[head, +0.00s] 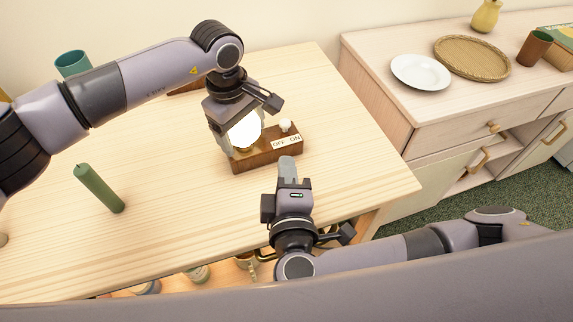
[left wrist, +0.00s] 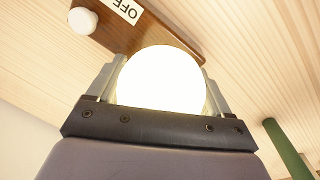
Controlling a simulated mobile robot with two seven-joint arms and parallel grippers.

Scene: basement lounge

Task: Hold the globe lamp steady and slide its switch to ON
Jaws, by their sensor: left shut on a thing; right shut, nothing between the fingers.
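The globe lamp stands upright on the table, with a bright white globe (head: 246,132) that looks lit and a brown wooden base (head: 262,160). A round white switch knob (head: 285,126) sits on the base, behind an OFF/ON label (head: 287,142); its exact slide position is hard to tell. My left gripper (head: 240,139) is shut on the globe from above. In the left wrist view its fingers (left wrist: 160,88) lie on either side of the globe (left wrist: 162,75), with the knob (left wrist: 82,20) beyond. My right gripper (head: 287,163) is shut and empty, just in front of the base.
A green candle (head: 99,188) lies or stands tilted on the table (head: 170,220) at left; a teal cup (head: 72,63) is at the back. A cabinet at right bears a white plate (head: 421,71) and a woven tray (head: 472,58). Table around the lamp is mostly clear.

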